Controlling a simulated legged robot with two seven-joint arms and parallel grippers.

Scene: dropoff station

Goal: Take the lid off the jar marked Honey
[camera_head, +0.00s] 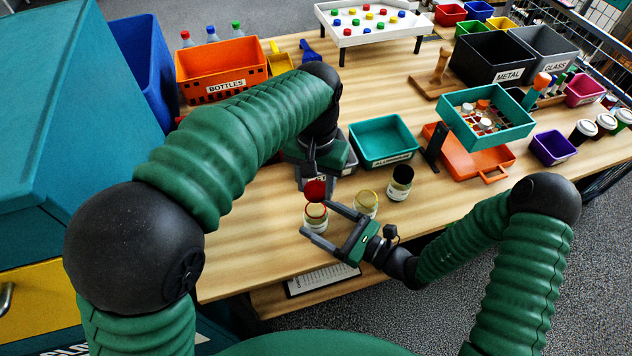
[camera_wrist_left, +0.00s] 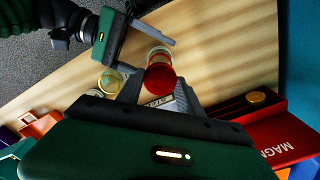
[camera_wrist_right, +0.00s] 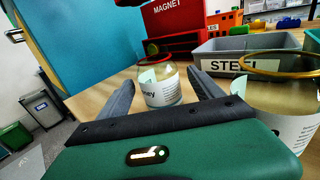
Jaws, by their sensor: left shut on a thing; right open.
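The jar marked Honey (camera_head: 316,218) stands upright on the table; the end of its label shows in the right wrist view (camera_wrist_right: 160,90). A red lid (camera_head: 315,189) is just above it, and the jar's rim shows below the lid. My left gripper (camera_head: 318,179) is shut on the red lid, which also shows in the left wrist view (camera_wrist_left: 159,78). My right gripper (camera_head: 326,218) is open, with its fingers on either side of the jar. In the right wrist view the fingers (camera_wrist_right: 160,96) look apart from the glass.
The grey steel tray (camera_wrist_right: 245,62) and red magnet box (camera_wrist_right: 178,25) are behind. A teal bin (camera_head: 385,140) stands farther back. Bare table lies left of the jar.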

